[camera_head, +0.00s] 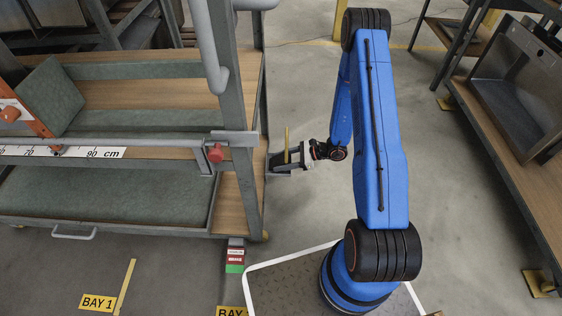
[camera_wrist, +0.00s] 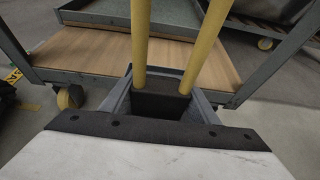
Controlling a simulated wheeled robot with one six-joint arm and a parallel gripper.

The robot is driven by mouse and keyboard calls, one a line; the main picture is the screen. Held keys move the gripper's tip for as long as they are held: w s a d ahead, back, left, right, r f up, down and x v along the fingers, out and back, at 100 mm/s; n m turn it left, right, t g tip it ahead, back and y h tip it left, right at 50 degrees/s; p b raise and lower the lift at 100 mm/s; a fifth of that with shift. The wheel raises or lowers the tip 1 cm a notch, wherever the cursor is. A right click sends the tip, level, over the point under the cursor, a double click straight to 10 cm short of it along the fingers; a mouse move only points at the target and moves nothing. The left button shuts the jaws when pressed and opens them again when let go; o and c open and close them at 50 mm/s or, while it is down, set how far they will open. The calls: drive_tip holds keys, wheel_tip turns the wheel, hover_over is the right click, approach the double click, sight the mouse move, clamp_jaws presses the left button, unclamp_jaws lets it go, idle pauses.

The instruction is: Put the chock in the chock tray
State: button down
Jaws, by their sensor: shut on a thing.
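The chock appears as a dark block (camera_wrist: 160,104) with two yellow bars rising from it in the wrist view. In the head view it is a small dark shape with an upright yellow bar (camera_head: 287,140). My gripper (camera_wrist: 163,88) is shut on the dark block, with a grey finger on each side; in the head view my gripper (camera_head: 286,161) holds it clear of the floor, just right of the rack's corner post. No tray is marked as the chock tray. A tray lined in grey-green (camera_head: 110,195) lies low in the rack at left.
The steel rack has wooden shelves (camera_head: 232,200), a ruler rail (camera_head: 105,153) and a red knob (camera_head: 215,153). Its post (camera_head: 250,130) stands beside my gripper. Another bench (camera_head: 490,140) is at right. Open floor (camera_head: 305,215) lies between.

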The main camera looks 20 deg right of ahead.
drive_tip(key=c, duration=1)
unclamp_jaws()
drive_tip(key=shift+f, duration=0.1)
drive_tip(key=shift+d, duration=0.1)
drive_tip(key=v, duration=1.2)
